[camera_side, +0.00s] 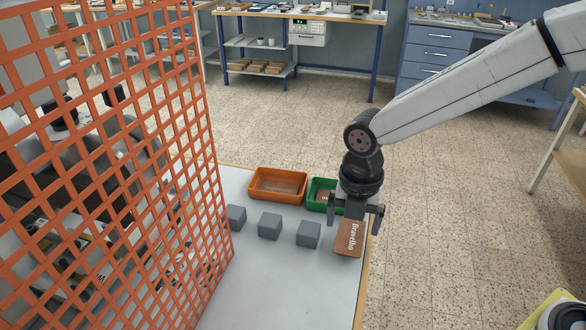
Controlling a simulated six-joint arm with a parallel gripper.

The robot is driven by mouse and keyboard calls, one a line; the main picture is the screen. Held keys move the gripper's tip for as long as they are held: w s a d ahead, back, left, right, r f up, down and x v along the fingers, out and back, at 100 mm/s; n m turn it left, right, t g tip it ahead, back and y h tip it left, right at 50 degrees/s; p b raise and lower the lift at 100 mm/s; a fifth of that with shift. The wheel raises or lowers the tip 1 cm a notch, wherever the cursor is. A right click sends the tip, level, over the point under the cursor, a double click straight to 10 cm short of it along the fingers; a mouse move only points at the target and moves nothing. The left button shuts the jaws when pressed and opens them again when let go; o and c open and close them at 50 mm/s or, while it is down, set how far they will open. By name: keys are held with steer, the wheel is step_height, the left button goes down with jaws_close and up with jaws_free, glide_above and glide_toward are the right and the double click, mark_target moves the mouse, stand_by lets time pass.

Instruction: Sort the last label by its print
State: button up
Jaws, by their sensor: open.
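My gripper (354,222) is open and points down over the right end of the white table. Its two fingers stand apart on either side of a brown label (348,243) with white lettering, which runs lengthwise and is hard to read. The label's far end is hidden behind the gripper; I cannot tell whether it touches the fingers or what it rests on. An orange tray (277,198) stands at the back of the table. A green tray (316,206) stands to its right, partly hidden by my gripper; something brownish shows inside it.
Three grey blocks (270,226) stand in a row left of my gripper, in front of the trays. An orange mesh guard (216,205) borders the table (290,285) on the left. The table's front is clear. Workbenches stand far behind.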

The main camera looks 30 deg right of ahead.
steer(key=shift+f, duration=1)
steer(key=c, duration=1.1)
